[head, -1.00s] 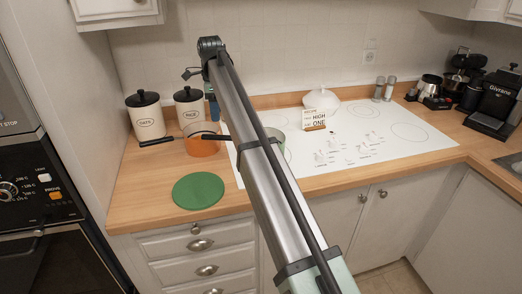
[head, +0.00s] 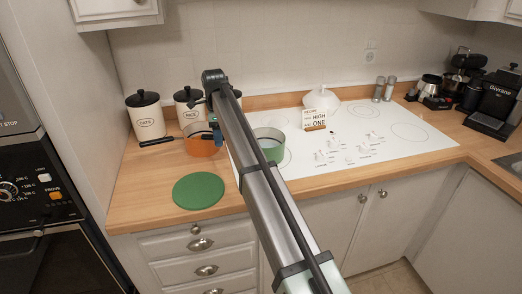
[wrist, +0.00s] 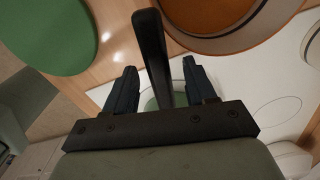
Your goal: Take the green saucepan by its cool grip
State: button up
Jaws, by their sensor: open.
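The green saucepan (head: 270,150) stands on the left part of the white cooktop, partly hidden behind my arm. Its black handle (wrist: 150,45) runs between my fingers in the wrist view, and a bit of the pan's green (wrist: 180,99) shows past my gripper. My gripper (wrist: 158,75) is open, with one finger on each side of the handle and visible gaps. In the head view my gripper (head: 217,136) is low, beside the orange saucepan. I cannot tell how deep the handle sits between the fingers.
An orange saucepan (head: 202,147) stands close on the left, its black handle (head: 157,142) pointing left. A round green mat (head: 198,190) lies in front. Canisters (head: 147,118) stand behind.

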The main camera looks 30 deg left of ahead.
jog(key=shift+w+d+f, duration=0.1)
jog(key=shift+d+f, duration=0.05)
jog(key=shift+f, duration=1.65)
grip_shut()
